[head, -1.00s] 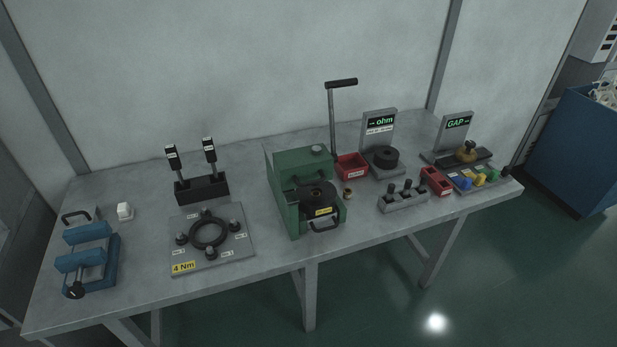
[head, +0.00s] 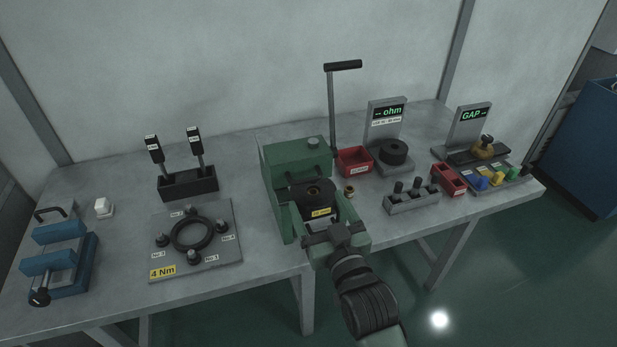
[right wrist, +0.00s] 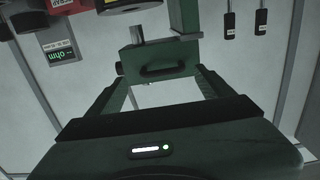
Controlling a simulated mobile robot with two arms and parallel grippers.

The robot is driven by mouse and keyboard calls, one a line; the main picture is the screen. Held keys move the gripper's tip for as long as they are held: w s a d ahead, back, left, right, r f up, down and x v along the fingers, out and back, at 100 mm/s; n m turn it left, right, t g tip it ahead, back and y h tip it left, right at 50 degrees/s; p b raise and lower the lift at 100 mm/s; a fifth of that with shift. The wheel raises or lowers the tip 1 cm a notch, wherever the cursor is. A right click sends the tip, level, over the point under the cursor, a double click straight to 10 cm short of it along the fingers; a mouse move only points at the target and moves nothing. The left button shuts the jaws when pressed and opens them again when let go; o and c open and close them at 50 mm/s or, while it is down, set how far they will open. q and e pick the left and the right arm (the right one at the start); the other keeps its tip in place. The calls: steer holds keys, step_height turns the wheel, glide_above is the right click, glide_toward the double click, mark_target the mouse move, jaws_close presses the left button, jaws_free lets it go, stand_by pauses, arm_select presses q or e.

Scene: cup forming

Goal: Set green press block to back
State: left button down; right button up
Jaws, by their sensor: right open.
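The green press (head: 290,160) stands mid-bench, with a tall black-gripped lever (head: 331,105) behind it. In the right wrist view, which is upside down, a green block (right wrist: 140,54) with a dark handle (right wrist: 161,71) shows between and beyond the open fingers (right wrist: 160,88). I cannot tell whether they touch anything. My left gripper is not in view.
A grey plate (head: 222,252) with a black ring and a blue vise (head: 72,262) lie to the left. A red bin (head: 354,161), a grey block with black pegs (head: 411,203) and the ohm stand (head: 387,127) are close on the right.

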mark_target(308, 181)
steer(key=x, duration=0.5)
steer(key=r+p+x, duration=0.1)
steer(key=x, duration=0.1)
steer(key=shift+w+a, duration=0.1)
steer(key=shift+w, duration=0.2)
